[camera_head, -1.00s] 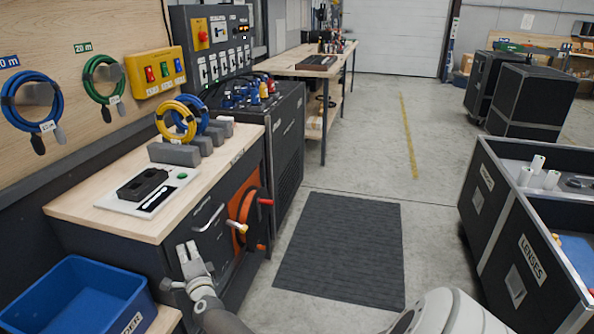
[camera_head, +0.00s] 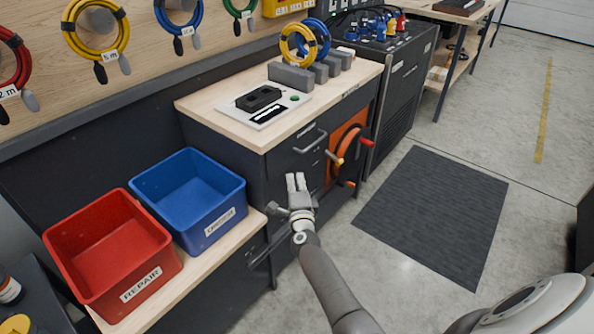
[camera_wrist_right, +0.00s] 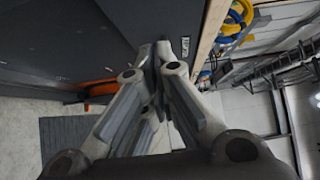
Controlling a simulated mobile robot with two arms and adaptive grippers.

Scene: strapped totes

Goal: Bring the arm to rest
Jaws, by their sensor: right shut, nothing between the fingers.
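My right gripper (camera_head: 297,182) is in front of the dark cabinet (camera_head: 275,168), below the drawer handle (camera_head: 310,143), with its fingers pointing towards the cabinet. It is shut and empty. In the right wrist view the closed fingers (camera_wrist_right: 157,55) meet in front of the dark cabinet face; whether they touch it I cannot tell. My right arm reaches in from the bottom of the head view. My left gripper is not in view.
An orange reel (camera_head: 345,150) with protruding handles is right of the gripper. A blue bin (camera_head: 222,228) and a red bin (camera_head: 165,288) stand on a low shelf to the left. A black mat (camera_head: 440,205) lies on clear floor to the right.

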